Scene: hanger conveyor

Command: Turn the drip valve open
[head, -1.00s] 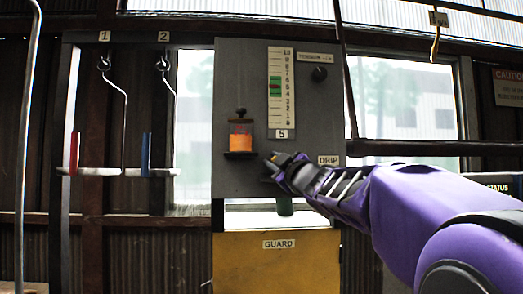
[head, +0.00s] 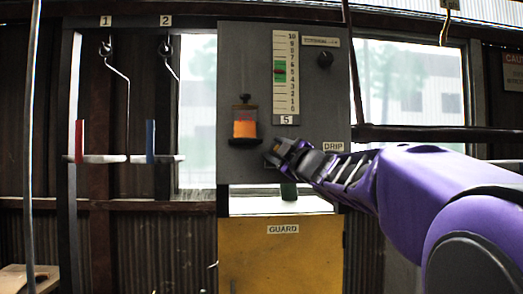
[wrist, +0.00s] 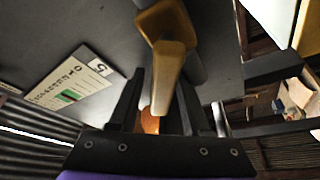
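The drip valve's tan-yellow lever (wrist: 170,68) shows in the wrist view, reaching from its block toward the space between my fingers. My gripper (wrist: 155,98) is open, with a dark finger on either side of the lever's end. I cannot tell whether either finger touches it. In the head view my gripper (head: 276,150) is at the lower part of the grey panel (head: 235,70), left of the DRIP label (head: 333,147), and mostly hides the valve. A cup with orange contents (head: 244,127) sits on a small shelf just left of my gripper.
A scale with a green band (head: 286,75) and a dark knob (head: 325,59) are above on the panel. A yellow guard (head: 280,262) stands below. Two hooks with hangers (head: 107,48) are at left, clear of my arm. A dark horizontal bar (head: 430,133) runs behind my arm.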

